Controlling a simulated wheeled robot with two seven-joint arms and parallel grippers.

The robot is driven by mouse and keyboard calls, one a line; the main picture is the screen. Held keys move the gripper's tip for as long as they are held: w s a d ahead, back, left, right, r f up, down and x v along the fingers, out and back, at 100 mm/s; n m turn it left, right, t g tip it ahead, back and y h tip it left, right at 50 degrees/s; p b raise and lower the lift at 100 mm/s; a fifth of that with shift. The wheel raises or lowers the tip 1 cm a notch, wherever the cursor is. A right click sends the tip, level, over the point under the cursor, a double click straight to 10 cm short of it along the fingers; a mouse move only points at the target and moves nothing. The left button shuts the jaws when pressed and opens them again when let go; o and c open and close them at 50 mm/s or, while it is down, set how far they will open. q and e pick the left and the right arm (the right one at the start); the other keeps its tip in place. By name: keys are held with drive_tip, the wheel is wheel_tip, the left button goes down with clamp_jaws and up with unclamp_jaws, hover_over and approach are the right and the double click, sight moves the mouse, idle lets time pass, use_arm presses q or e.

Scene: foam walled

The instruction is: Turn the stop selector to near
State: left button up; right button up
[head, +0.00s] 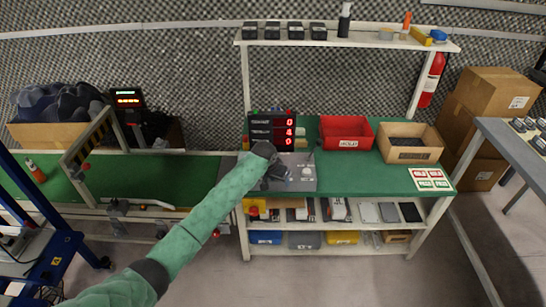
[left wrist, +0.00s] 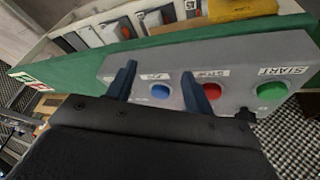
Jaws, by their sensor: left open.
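A grey control panel (head: 308,183) lies on the green bench; it also fills much of the left wrist view (left wrist: 235,70). There it shows a green START button (left wrist: 271,91), a red button (left wrist: 210,91) with a label above it, and a round blue control (left wrist: 160,91) with a small label I cannot read. My left gripper (left wrist: 158,72) is open, its two dark fingers either side of the blue control, with nothing held. In the head view my left gripper (head: 275,178) covers the panel's left part. I cannot make out the selector's near marking. My right gripper is out of view.
A red digit display (head: 272,130) stands behind the panel. A red bin (head: 346,118) and a cardboard box (head: 408,128) are to its right. A shelf (head: 340,42) runs overhead. The bench front right of the panel is mostly clear.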

use_arm(q)
drive_tip(key=w+a+r, duration=0.3)
drive_tip(key=w+r, duration=0.4)
drive_tip(key=w, duration=0.5)
drive_tip(key=shift+y, duration=0.5)
drive_tip(key=x, duration=0.2)
drive_tip(key=p+x, duration=0.1)
drive_tip(key=x, duration=0.3)
drive_tip(key=shift+w+d, duration=0.1)
drive_tip(key=shift+w, duration=0.3)
drive_tip(key=shift+w+d+f, duration=0.1)
drive_tip(key=shift+w+f, duration=0.1)
drive_tip(key=shift+f, duration=0.45)
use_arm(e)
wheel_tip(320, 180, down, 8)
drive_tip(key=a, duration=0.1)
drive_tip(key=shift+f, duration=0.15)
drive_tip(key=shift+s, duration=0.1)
use_arm(q)
drive_tip(key=shift+n+t, duration=0.3)
drive_tip(key=c, duration=1)
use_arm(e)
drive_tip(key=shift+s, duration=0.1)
